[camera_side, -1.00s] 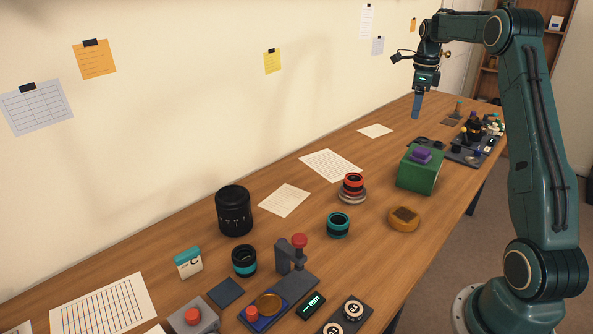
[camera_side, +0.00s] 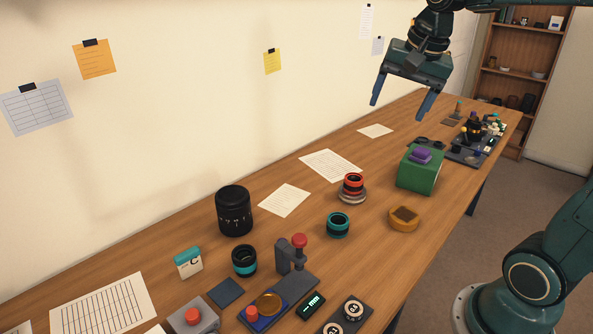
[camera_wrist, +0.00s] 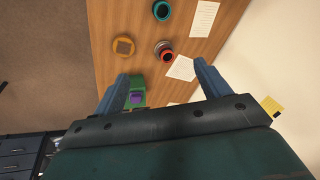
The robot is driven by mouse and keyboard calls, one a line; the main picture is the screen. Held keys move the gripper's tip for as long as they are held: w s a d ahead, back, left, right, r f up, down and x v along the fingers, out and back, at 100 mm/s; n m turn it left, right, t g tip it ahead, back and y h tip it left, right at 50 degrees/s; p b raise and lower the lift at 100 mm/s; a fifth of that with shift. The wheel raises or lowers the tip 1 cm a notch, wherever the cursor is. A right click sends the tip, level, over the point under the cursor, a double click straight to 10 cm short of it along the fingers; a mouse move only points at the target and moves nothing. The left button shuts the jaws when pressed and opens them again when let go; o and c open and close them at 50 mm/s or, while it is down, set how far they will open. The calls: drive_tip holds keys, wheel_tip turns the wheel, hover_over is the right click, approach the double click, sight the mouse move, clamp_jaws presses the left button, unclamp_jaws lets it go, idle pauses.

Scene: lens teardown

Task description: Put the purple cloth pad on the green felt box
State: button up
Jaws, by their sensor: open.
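The purple cloth pad (camera_side: 421,155) lies on top of the green felt box (camera_side: 418,175), which stands toward the right side of the table. In the wrist view the purple pad (camera_wrist: 136,98) and the green box (camera_wrist: 138,84) show partly behind one finger. My gripper (camera_side: 402,104) is open and empty, well above the table and above the box, with its two blue fingers spread wide. The fingers also frame the lower middle of the wrist view (camera_wrist: 162,88). Nothing touches the pad except the box under it.
A yellow round holder (camera_side: 404,218) stands in front of the box. A red-ringed lens part (camera_side: 352,187) and a teal ring (camera_side: 338,225) are to its left. A dark tray (camera_side: 462,150) with small parts lies behind it. Papers (camera_side: 330,165) lie along the wall.

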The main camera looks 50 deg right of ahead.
drive_tip(key=s+a+f+n+t, duration=0.1)
drive_tip(key=s+a+f+n, duration=0.2)
drive_tip(key=s+a+n, duration=0.2)
drive_tip(key=s+a+f+n+t+y, duration=0.1)
drive_tip(key=s+a+f+n, duration=0.2)
drive_tip(key=s+a+n, duration=0.2)
drive_tip(key=s+n, duration=0.2)
drive_tip(key=s, duration=0.1)
drive_tip(key=shift+s+a+n, duration=0.15)
drive_tip(key=shift+s+n, duration=0.05)
drive_tip(key=shift+n, duration=0.1)
